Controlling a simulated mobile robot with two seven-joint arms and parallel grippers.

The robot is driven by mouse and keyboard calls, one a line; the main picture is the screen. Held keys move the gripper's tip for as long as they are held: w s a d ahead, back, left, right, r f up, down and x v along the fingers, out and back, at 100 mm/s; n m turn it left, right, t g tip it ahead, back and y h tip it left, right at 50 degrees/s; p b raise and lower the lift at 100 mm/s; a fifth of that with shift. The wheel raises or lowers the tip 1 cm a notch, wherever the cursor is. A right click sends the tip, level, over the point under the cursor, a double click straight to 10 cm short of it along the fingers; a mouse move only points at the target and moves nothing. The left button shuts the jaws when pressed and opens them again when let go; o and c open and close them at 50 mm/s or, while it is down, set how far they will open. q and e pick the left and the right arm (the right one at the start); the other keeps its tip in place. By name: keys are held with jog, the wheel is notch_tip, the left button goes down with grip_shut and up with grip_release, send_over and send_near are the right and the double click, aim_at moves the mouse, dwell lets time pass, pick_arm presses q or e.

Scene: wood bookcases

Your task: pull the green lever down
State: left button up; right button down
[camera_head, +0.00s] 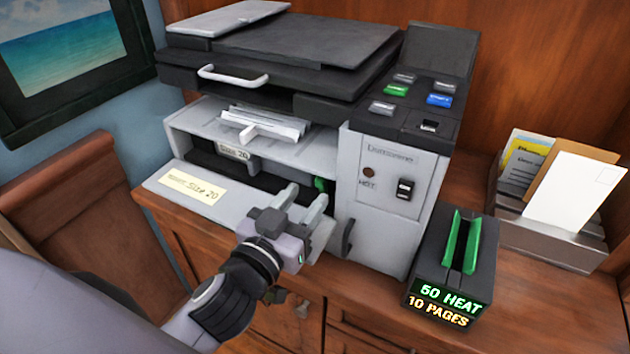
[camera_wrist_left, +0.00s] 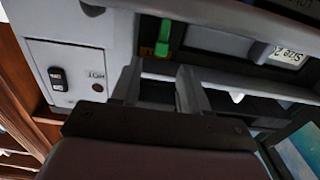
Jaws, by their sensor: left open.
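The green lever (camera_head: 321,185) shows as a small green piece inside the printer's open front bay, just behind my left gripper's fingers. In the left wrist view the green lever (camera_wrist_left: 163,38) is a short green bar in a dark slot, ahead of the fingertips. My left gripper (camera_head: 303,200) is open, with its fingers pointing into the bay. It also shows in the left wrist view (camera_wrist_left: 157,83), where the gap between its fingers is empty and lies apart from the lever. My right gripper is not seen.
The grey and black printer (camera_head: 385,225) has its front flap (camera_head: 235,208) folded down, with paper (camera_head: 262,122) above. A black box (camera_head: 455,255) with green strips reads "50 HEAT" and "10 PAGES". An envelope holder (camera_head: 545,238) stands at right. A wooden chair (camera_head: 75,200) is at left.

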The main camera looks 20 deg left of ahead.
aim_at(319, 181)
pick_arm(q)
jog(key=shift+w, duration=2.1)
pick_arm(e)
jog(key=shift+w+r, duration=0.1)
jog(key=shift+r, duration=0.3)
